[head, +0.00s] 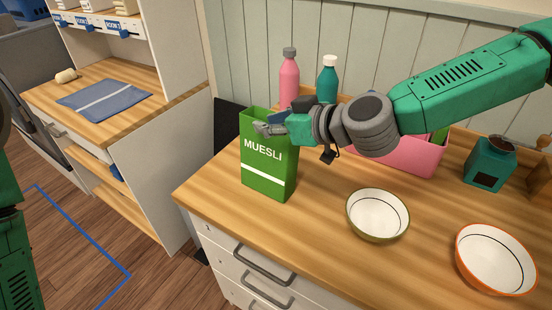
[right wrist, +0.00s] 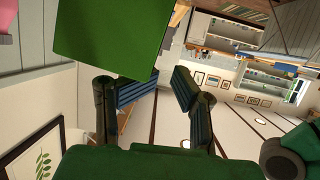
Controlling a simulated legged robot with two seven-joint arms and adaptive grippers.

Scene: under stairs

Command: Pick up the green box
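The green box (head: 268,172), lettered MUESLI with a white stripe, stands upright near the left end of the wooden counter. My right gripper (head: 272,128) reaches in from the right at the height of the box's top edge, and its fingers overlap the box's upper part in the head view. In the right wrist view the green box (right wrist: 110,35) fills the upper left, and the gripper's fingers (right wrist: 162,86) are spread apart. The box's lower corner lies by the left finger; I cannot tell whether they touch. My left gripper is not in view.
A pink bottle (head: 289,80) and a teal bottle (head: 327,82) stand behind the box. A pink bin (head: 415,158) is under my right arm. A green-rimmed bowl (head: 378,215), an orange-rimmed bowl (head: 495,258) and a teal grinder (head: 489,164) are to the right. The counter before the box is clear.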

